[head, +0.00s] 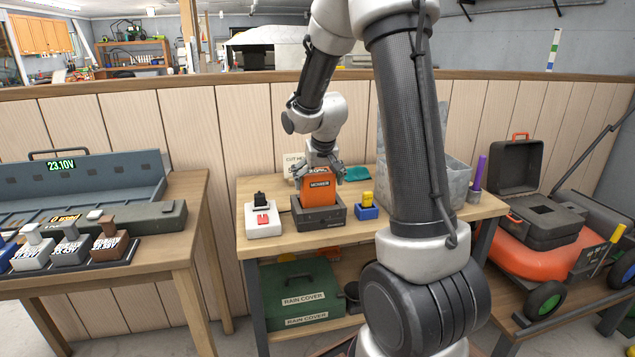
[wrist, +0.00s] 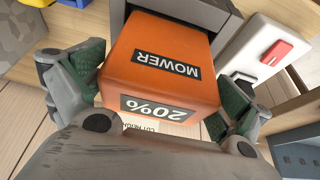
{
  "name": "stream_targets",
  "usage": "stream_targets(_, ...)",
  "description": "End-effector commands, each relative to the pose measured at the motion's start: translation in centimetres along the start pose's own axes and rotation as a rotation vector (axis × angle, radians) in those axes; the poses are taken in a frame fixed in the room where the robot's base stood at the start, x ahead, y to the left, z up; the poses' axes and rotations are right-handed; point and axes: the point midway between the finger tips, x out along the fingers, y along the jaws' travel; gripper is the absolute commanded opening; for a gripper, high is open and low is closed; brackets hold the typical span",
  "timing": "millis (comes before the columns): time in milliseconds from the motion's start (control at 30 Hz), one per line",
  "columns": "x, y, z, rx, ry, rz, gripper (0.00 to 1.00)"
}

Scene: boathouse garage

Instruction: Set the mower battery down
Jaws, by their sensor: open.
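The orange mower battery (head: 319,189) stands upright in a dark grey holder (head: 319,216) on the wooden bench. In the wrist view the battery (wrist: 155,65) shows the labels "MOWER" and "20%", with its far end inside the grey holder (wrist: 190,12). My gripper (head: 323,176) is above and around the top of the battery. In the wrist view its two green-padded fingers (wrist: 158,95) are spread on either side of the battery, and a gap shows on the right side. Contact on the left side is hard to tell.
A white block with a red switch (head: 263,220) is left of the holder. A blue block with a yellow top (head: 367,208) is right. A metal bin (head: 455,175) stands farther right. A left table (head: 170,240) holds a charger showing 23.10V. An orange mower (head: 520,255) is at right.

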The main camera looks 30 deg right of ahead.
Motion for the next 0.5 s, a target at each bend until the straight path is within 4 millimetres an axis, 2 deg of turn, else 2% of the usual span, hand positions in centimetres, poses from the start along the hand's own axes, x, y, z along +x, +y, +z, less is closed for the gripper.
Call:
stream_targets(300,-6.8,0.0,-0.2,-0.001,0.01,-0.002,1.0)
stream_targets(500,-10.2,0.0,-0.1,0.0,0.007,-0.002,1.0)
